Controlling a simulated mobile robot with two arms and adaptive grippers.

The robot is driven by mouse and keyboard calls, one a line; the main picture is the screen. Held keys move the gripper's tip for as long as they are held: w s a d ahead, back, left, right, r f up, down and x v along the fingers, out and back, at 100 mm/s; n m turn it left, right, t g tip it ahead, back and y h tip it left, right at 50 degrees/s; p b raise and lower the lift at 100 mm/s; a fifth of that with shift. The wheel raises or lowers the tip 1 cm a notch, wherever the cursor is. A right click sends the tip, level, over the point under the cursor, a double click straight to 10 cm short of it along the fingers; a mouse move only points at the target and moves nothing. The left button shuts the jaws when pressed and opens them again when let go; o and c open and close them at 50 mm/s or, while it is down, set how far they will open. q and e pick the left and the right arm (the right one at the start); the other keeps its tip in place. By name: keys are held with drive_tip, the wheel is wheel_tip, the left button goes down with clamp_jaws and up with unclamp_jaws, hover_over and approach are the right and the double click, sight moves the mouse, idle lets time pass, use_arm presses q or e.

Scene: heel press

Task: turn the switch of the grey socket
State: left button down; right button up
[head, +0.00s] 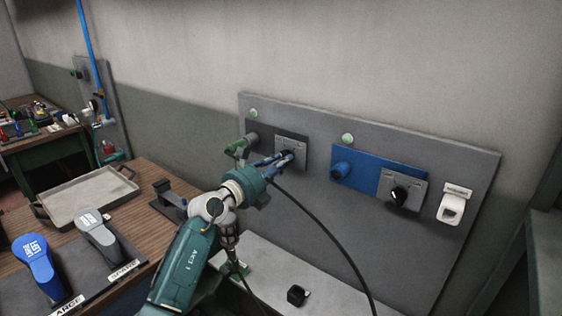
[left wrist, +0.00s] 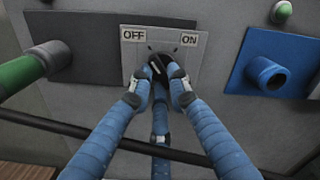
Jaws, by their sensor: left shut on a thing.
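The grey socket (head: 252,139) is on the wall board at the left, with a green plug (head: 236,148) at it. The plug also shows at the left edge of the left wrist view (left wrist: 22,73). Beside the socket is a grey switch plate (head: 292,138) marked OFF on the left and ON on the right (left wrist: 190,39). My left gripper (head: 290,156) is at this plate, its blue fingers shut on the black switch knob (left wrist: 158,69). The fingers partly hide the knob, so I cannot tell its setting. My right gripper is not in view.
A blue socket (head: 342,169) with a black switch knob (head: 398,195) is to the right, then a white box (head: 453,208). A black cable (head: 334,241) hangs before the board. A small black object (head: 297,295) lies on the shelf below. The table (head: 147,180) holds a tray (head: 75,206).

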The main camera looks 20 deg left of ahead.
use_arm(q)
drive_tip(key=shift+f, duration=0.1)
drive_tip(key=c, duration=1.6)
unclamp_jaws()
drive_tip(key=shift+c, duration=0.2)
drive_tip(key=shift+s, duration=0.1)
drive_tip(key=v, duration=1.2)
